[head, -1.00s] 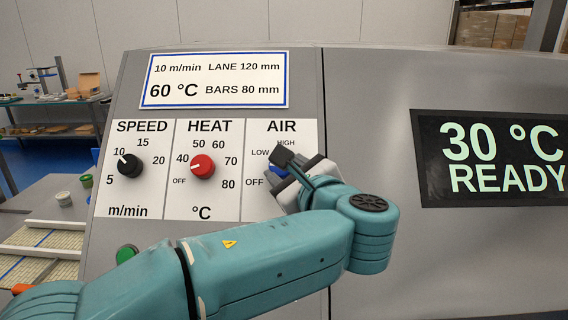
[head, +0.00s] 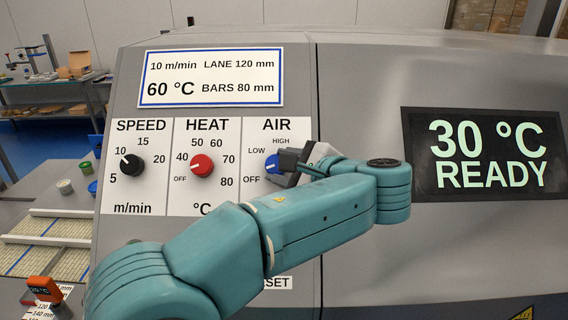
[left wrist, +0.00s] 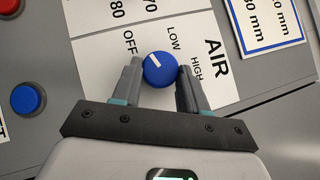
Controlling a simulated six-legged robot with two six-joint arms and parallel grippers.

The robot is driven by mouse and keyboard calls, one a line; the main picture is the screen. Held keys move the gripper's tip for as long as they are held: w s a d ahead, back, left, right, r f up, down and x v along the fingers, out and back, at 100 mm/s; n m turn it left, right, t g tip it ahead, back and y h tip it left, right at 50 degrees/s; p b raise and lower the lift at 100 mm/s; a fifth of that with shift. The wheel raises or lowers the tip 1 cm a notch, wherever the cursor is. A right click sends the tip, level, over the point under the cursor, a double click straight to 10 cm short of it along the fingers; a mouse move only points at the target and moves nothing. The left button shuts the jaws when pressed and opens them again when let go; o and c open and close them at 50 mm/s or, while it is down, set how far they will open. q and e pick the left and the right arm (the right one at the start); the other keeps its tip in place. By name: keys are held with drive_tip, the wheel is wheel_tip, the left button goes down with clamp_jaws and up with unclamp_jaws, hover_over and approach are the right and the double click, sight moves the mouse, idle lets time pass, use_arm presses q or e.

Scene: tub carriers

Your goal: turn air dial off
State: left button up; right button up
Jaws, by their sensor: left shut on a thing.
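The blue air dial (left wrist: 160,70) sits on the white AIR panel (left wrist: 208,22) in the left wrist view. Its white mark points up and left, roughly at the OFF label. In the head view the dial (head: 271,165) shows partly beside the OFF and LOW labels, with its right part hidden by my gripper. My left gripper (head: 285,163) reaches it from the right. In the left wrist view the left gripper (left wrist: 160,76) has one finger on each side of the dial and is shut on it. My right gripper is not in view.
The black SPEED dial (head: 131,165) and red HEAT dial (head: 201,165) are left of the air dial. A display (head: 487,155) reading 30 °C READY is at the right. A blue button (left wrist: 27,99) shows in the left wrist view. A lane with bars (head: 45,247) lies at lower left.

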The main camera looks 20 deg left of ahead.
use_arm(q)
drive_tip(key=o, duration=1.1)
drive_tip(key=shift+c, duration=0.2)
